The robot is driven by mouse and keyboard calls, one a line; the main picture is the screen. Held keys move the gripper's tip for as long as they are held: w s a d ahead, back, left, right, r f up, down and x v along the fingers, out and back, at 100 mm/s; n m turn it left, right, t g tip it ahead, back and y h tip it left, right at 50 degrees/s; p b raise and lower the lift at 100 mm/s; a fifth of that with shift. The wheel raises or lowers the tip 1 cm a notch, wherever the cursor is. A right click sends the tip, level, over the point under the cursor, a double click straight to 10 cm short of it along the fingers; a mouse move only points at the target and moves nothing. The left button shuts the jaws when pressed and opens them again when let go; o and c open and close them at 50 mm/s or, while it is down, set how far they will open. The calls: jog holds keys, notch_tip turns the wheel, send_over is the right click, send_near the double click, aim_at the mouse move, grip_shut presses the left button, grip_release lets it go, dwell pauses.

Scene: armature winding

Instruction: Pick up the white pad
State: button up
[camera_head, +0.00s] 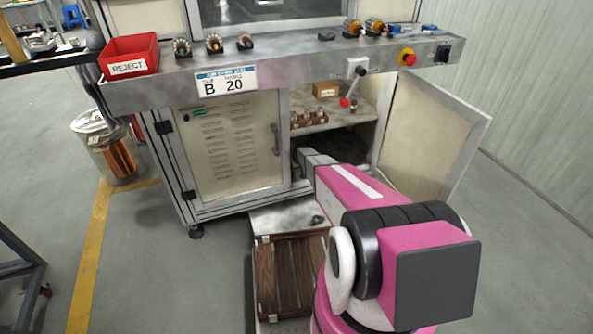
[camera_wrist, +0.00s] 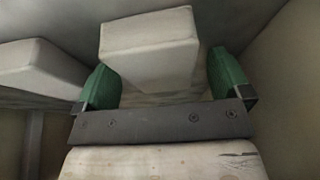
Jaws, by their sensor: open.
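In the wrist view a pale, off-white block that looks like the white pad (camera_wrist: 150,45) lies between the two green fingers of my gripper (camera_wrist: 163,78). The fingers are open, one on each side, with a visible gap to the right finger; whether the left finger touches the block I cannot tell. In the head view my arm reaches low into the open right side of the cabinet (camera_head: 235,150). My gripper and the pad are hidden there in shadow and behind my arm.
A second pale block (camera_wrist: 40,72) lies just left of my gripper in the wrist view. The cabinet's open door (camera_head: 430,135) stands to the right of my arm. A shelf (camera_head: 335,122) with small parts is above it. A slatted wooden crate (camera_head: 290,275) stands in front.

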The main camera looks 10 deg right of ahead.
jog(key=c, duration=1)
